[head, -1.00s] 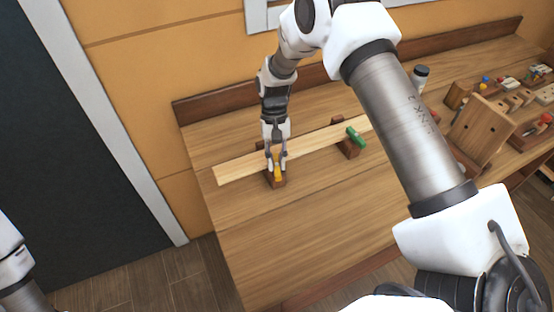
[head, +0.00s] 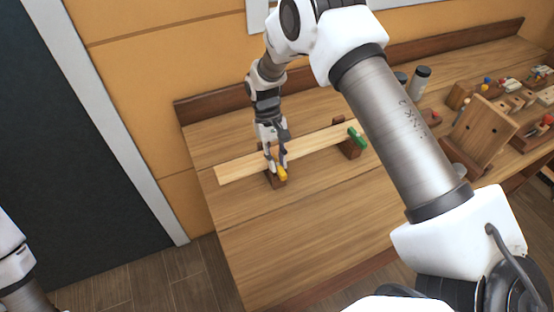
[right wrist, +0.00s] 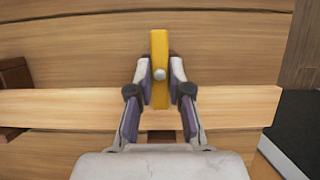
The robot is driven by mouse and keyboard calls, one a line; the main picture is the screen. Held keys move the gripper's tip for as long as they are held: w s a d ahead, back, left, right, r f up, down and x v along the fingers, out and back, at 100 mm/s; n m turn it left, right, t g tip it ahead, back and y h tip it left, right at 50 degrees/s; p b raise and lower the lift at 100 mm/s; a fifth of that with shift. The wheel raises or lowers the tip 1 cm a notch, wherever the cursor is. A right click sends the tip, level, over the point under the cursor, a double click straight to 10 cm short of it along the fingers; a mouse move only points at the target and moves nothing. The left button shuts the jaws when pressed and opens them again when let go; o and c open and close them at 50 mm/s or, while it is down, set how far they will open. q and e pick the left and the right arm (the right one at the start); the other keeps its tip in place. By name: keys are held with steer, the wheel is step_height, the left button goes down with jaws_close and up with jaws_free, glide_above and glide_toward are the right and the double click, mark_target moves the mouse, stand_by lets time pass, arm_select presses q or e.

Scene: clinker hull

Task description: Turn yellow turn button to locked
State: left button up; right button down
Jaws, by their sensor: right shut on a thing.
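The yellow turn button (head: 282,174) sits on a small dark wooden block (head: 275,182) at the near edge of a pale plank (head: 235,169). My right gripper (head: 277,163) is shut on it from above. In the right wrist view the yellow turn button (right wrist: 160,45) lies crosswise to the plank (right wrist: 60,104), its lower end over the plank's edge. A round metal pivot shows on it, and the fingers (right wrist: 160,80) stand on both its sides. My left gripper is not in view; only part of my left arm shows at the left edge.
A green turn button (head: 357,138) is on another block (head: 349,149) farther right along the plank. Jars (head: 420,78), an upright wooden board (head: 482,128) and small parts stand on the right of the bench. The bench front (head: 290,225) is clear.

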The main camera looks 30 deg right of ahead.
steer(key=shift+s+f, duration=0.1)
steer(key=shift+f, duration=0.05)
steer(key=c, duration=1.1)
jaws_free()
steer(key=v, duration=1.2)
